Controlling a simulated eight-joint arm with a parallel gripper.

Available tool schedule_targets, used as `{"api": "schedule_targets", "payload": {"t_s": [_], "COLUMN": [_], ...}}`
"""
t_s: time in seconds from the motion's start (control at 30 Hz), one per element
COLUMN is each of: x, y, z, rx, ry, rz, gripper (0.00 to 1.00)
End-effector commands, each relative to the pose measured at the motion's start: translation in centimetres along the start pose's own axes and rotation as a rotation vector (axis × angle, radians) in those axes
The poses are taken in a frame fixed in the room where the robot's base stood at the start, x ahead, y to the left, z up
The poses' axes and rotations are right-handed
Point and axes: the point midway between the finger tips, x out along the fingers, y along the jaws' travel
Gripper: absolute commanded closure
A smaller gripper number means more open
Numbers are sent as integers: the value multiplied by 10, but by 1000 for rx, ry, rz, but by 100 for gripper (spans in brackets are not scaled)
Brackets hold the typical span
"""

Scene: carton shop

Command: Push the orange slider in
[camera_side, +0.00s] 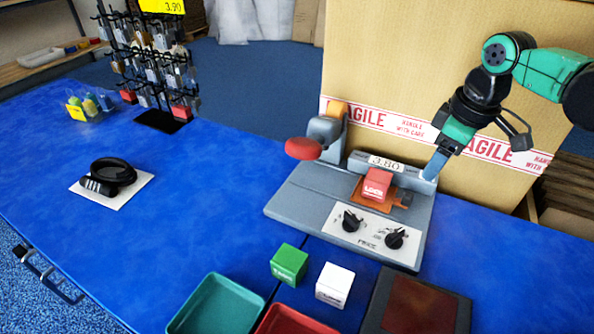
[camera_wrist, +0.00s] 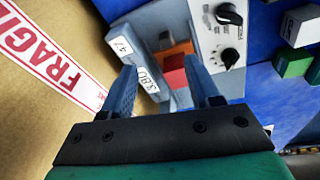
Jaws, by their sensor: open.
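A grey machine (camera_side: 300,195) stands on the blue table. An orange plate (camera_side: 389,206), seemingly the slider, lies in its middle, partly covered by a red block (camera_side: 376,186). In the wrist view the orange part (camera_wrist: 180,48) shows beyond the red block (camera_wrist: 175,78). My gripper (camera_side: 432,166) is above the machine's back right corner, pointing down. In the wrist view my gripper (camera_wrist: 161,66) is open, with its fingers apart and nothing held; the red block appears between and beyond them. Contact with the machine cannot be told.
A large carton (camera_side: 400,60) with fragile tape stands close behind the machine. A red round pad (camera_side: 303,148) juts from its left. Black knobs (camera_side: 352,219) are in front. A green cube (camera_side: 289,264), white cube (camera_side: 335,285) and trays lie nearer.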

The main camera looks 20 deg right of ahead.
Motion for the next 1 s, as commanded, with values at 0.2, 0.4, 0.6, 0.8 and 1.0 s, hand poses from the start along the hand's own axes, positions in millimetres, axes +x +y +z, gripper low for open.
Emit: {"api": "schedule_targets", "payload": {"t_s": [0.2, 0.4, 0.6, 0.8, 1.0], "x": [28, 40, 64, 85, 90], "y": [0, -1, -3, -5, -6], "z": [-16, -18, -14, -11, -9], "rx": [-188, -236, -235, -234, -233], "ry": [-124, -154, -153, -152, -152], "rz": [-82, -106, -105, -104, -104], "gripper": [45, 45, 45, 45, 45]}}
